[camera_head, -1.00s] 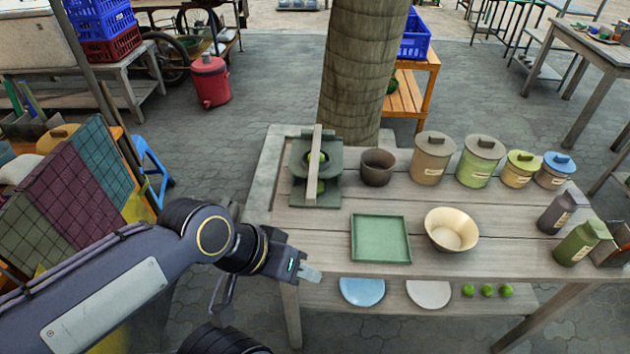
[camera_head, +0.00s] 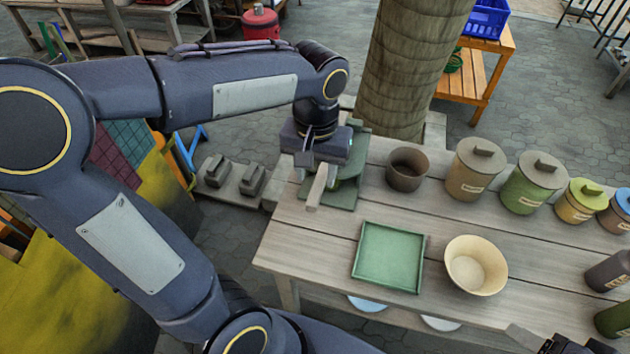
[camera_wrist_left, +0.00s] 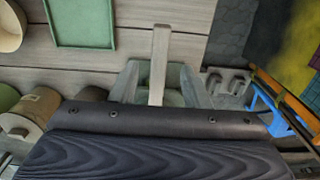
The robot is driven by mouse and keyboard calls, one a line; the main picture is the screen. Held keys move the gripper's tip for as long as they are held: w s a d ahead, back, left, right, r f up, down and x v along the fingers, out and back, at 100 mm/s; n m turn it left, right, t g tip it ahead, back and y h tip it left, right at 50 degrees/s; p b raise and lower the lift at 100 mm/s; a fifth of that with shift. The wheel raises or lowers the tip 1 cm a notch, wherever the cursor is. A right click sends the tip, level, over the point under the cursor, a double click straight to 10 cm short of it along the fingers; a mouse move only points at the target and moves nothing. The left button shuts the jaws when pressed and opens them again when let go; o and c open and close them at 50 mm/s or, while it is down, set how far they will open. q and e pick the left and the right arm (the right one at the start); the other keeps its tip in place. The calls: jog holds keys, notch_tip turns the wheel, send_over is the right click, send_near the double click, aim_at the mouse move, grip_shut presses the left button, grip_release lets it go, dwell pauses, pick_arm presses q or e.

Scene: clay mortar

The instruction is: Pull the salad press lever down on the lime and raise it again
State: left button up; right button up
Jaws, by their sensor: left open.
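The dark green salad press (camera_head: 345,197) stands at the table's back left corner, partly covered by my left arm. Its pale lever (camera_head: 317,190) sticks out toward the front; it also shows in the left wrist view (camera_wrist_left: 158,62). My left gripper (camera_head: 320,172) is over the press, open, with one finger on each side of the lever. I cannot tell whether the fingers touch it. The lime is mostly hidden behind the gripper and lever. A dark part that looks like my right gripper (camera_head: 575,345) shows at the bottom right edge, largely cut off.
A brown cup (camera_head: 407,168) stands right of the press, with lidded jars (camera_head: 475,168) beyond. A green square tray (camera_head: 390,257) and a cream bowl (camera_head: 476,265) sit in front. A tree trunk (camera_head: 412,70) rises behind the table. Bare wood lies left of the tray.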

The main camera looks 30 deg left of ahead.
aim_at(316, 190)
pick_arm(q)
jog(key=shift+f, duration=2.2)
grip_shut()
